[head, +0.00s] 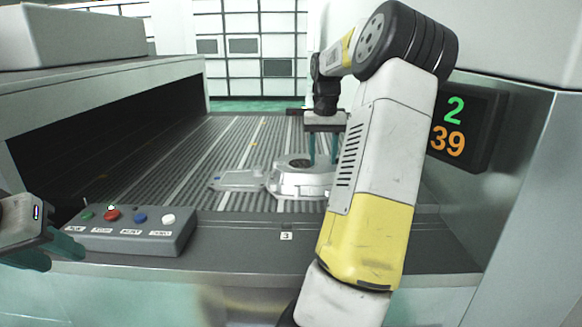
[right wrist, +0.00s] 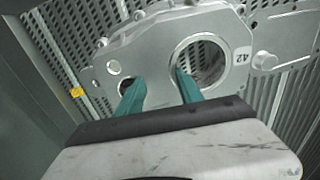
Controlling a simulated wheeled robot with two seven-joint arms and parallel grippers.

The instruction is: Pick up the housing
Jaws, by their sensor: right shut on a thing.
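The housing (head: 297,181) is a grey aluminium casting lying on the slatted conveyor bed, partly hidden behind my right arm in the head view. In the right wrist view the housing (right wrist: 148,62) shows a large round bore, a smaller hole and the mark 42. My right gripper (head: 324,160) reaches down onto it from above. In the right wrist view its teal fingers (right wrist: 160,85) are at the housing, one at the small hole and one at the large bore, shut on the wall between. My left gripper (head: 62,252) is at the lower left, away from the housing, its fingers apart and empty.
A flat casting part (head: 238,180) extends left of the housing. A grey button box (head: 135,232) with several coloured buttons stands at the front left. A display (head: 465,128) reading 2 and 39 hangs at the right. The bed behind the housing is clear.

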